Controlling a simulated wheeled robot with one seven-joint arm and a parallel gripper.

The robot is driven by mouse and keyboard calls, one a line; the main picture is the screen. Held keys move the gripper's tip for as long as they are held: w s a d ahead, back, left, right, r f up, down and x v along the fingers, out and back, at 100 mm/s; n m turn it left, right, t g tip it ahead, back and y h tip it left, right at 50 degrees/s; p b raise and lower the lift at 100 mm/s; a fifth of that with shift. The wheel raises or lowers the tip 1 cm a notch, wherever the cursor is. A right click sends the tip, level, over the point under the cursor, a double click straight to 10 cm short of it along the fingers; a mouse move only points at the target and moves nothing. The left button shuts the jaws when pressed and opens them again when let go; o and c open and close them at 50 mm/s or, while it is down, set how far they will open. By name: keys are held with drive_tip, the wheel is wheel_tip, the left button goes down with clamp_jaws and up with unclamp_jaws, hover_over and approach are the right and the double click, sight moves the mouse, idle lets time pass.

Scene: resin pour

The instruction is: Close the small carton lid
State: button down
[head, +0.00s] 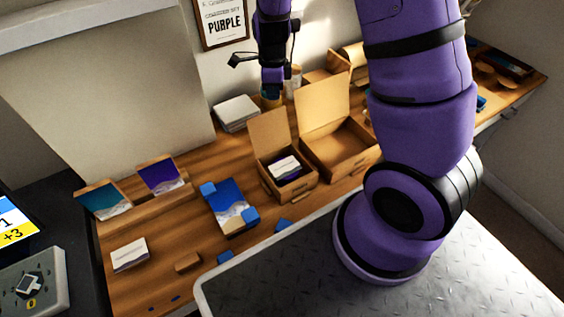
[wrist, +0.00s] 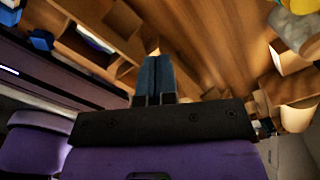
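The small brown carton (head: 286,186) stands on the wooden table with its lid (head: 269,136) raised upright at the back. Inside lie a white card (head: 284,167) and something dark purple. My gripper (head: 271,90) points down behind and above the raised lid, apart from it as far as I can tell. In the wrist view its two fingers (wrist: 156,76) are together with nothing visible between them. Open cardboard shows at upper left in the wrist view, probably the small carton, partly cut off.
A larger carton (head: 340,158), lid up and empty, stands just right of the small one. A white stack (head: 236,112) lies behind left. A blue-cornered picture (head: 230,206), a card stack (head: 129,254) and two coasters on stands occupy the left. My arm hides part of the right side.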

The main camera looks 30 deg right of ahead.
idle(0.4)
drive_tip(key=shift+f, duration=3.3)
wheel_tip(320, 180, up, 9)
hover_over(274, 110)
drive_tip(key=w+d, duration=0.2)
drive_tip(key=w, duration=0.1)
drive_tip(key=shift+a, duration=0.2)
drive_tip(key=c, duration=1.8)
unclamp_jaws()
drive_tip(key=shift+c, duration=0.2)
